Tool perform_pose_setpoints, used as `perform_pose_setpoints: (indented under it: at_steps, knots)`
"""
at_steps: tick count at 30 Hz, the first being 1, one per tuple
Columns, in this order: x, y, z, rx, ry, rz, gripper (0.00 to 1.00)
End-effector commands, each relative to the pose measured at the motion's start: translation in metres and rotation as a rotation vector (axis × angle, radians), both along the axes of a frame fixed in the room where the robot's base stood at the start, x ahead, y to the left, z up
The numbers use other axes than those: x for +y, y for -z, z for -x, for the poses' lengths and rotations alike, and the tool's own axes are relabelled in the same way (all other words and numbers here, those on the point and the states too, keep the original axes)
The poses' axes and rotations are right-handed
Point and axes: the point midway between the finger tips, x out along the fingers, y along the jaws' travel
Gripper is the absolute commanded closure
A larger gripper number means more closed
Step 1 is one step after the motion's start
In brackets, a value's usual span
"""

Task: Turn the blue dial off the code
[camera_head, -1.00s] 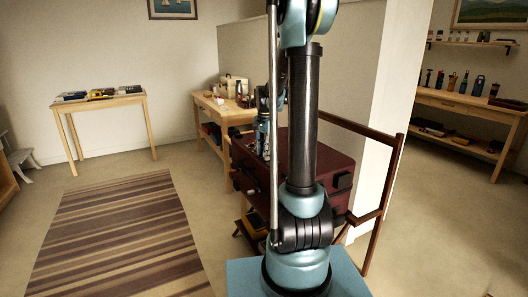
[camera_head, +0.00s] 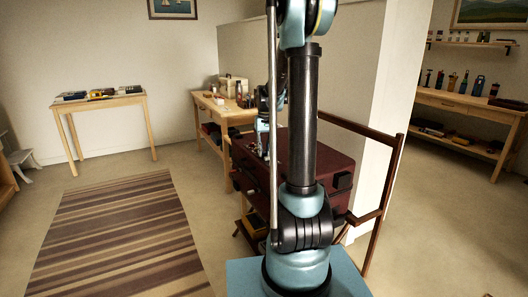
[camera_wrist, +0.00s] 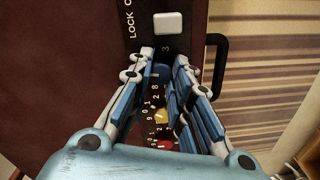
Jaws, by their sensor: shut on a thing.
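The maroon suitcase (camera_head: 334,160) lies on a wooden stand, partly behind my arm. In the wrist view its dark red face (camera_wrist: 60,60) fills the left side, with a dark strip of white numbers. My gripper (camera_wrist: 162,68) reaches down to this strip, its blue-padded fingers on either side of the blue dial (camera_wrist: 161,72), which is mostly hidden between them. It is shut on that dial. A yellow dial (camera_wrist: 160,117) and a red dial (camera_wrist: 165,144) show between the fingers, nearer the palm. I cannot read the blue dial's setting.
A white square button (camera_wrist: 168,22) sits beyond the fingertips, beside "LOCK" lettering. A black handle (camera_wrist: 220,62) stands out at the suitcase's right edge. A striped rug (camera_head: 115,240) lies on open floor to the left. A wooden bench (camera_head: 225,112) stands behind the suitcase.

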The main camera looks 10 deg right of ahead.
Motion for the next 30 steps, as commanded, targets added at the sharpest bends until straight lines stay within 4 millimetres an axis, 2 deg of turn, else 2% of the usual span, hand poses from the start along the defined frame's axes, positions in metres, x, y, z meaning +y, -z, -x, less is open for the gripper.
perform_pose_setpoints:
  at_steps: [10,25,26,27,30]
  knots:
    - [-0.0006,-0.0004,-0.0023,-0.003,-0.123,0.002,1.00]
    - [-0.0008,-0.0004,-0.0022,-0.003,-0.141,0.002,1.00]
    - [-0.0008,-0.0004,-0.0022,-0.003,-0.141,0.002,0.79]
    - [-0.0008,-0.0004,-0.0021,-0.003,-0.141,0.002,0.71]
    - [-0.0006,-0.0003,-0.0016,-0.002,-0.141,0.002,0.71]
